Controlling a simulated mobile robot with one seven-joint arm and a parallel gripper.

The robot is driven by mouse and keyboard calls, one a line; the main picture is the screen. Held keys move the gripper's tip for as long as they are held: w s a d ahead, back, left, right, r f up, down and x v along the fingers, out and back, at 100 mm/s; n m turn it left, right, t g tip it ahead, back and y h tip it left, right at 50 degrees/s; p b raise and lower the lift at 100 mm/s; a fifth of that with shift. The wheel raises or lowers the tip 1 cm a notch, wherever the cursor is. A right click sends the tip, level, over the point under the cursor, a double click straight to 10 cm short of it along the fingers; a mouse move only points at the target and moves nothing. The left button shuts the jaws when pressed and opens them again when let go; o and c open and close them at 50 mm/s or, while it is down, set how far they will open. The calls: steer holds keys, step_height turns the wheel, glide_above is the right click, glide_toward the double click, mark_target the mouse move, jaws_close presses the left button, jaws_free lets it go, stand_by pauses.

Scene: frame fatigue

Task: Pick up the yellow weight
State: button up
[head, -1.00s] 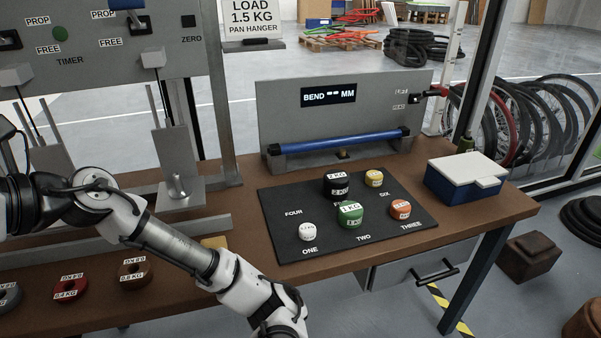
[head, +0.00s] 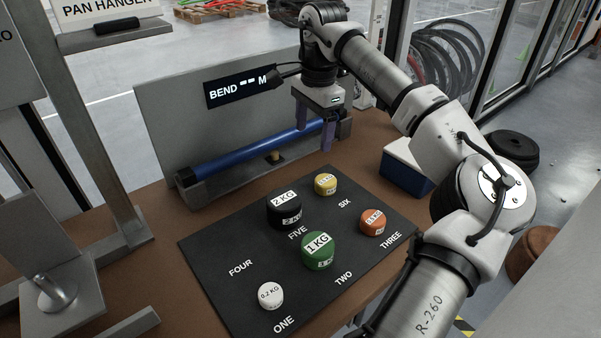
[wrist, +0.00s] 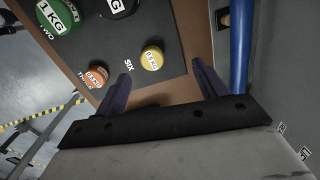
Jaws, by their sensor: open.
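The yellow weight (head: 325,184) stands upright on the black mat (head: 215,253), left of the label SIX. It also shows in the wrist view (wrist: 152,58), a little beyond and between my two fingers. My gripper (head: 316,140) is open and empty, fingers pointing down, above the bench behind and slightly left of the yellow weight in the head view. The fingers (wrist: 165,80) do not touch the weight. Nothing hides the weight in either view.
On the mat stand a black 2 kg weight (head: 284,211), a green 1 kg weight (head: 318,251), an orange weight (head: 372,222) and a white weight (head: 270,296). The blue bar (head: 245,150) of the bend rig runs close behind. A blue-white box (head: 403,170) stands right.

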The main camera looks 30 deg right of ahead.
steer(key=s+d, duration=0.2)
steer(key=d, duration=0.1)
glide_above(325, 179)
step_height(325, 179, down, 7)
steer(key=shift+r, duration=0.1)
steer(key=shift+s+f, duration=0.15)
steer(key=shift+f, duration=3.15)
steer(key=c, duration=1.4)
steer(key=shift+r, duration=0.1)
steer(key=shift+p, duration=0.3)
